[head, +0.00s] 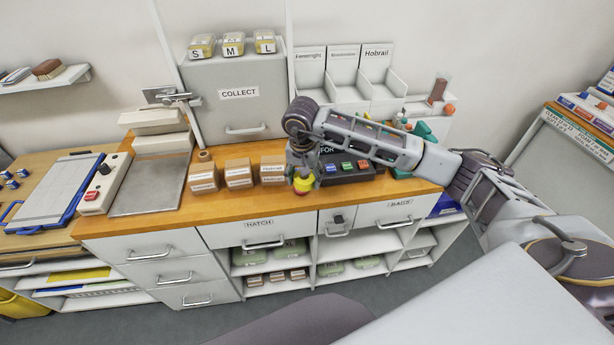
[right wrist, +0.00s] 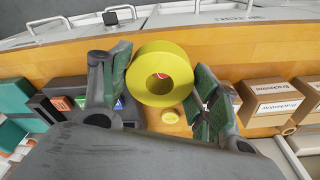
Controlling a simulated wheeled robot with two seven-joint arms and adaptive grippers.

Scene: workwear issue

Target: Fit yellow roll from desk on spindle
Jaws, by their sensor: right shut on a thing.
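The yellow roll (head: 303,185) is at the front part of the wooden desk (head: 233,204), under my right gripper (head: 302,172). In the right wrist view the yellow roll (right wrist: 146,66) sits between the two green-padded fingers of my right gripper (right wrist: 162,84), with its round hole facing the camera. My right gripper is shut on the roll. Whether the roll touches the desk is not clear. I cannot pick out the spindle for certain. My left gripper is not in view.
A dark box with coloured buttons (head: 345,168) stands right of the roll. Small cardboard boxes (head: 238,172) stand to its left. Behind are a grey COLLECT cabinet (head: 235,112) and white bins (head: 345,85). A teal device (head: 424,132) stands at the right.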

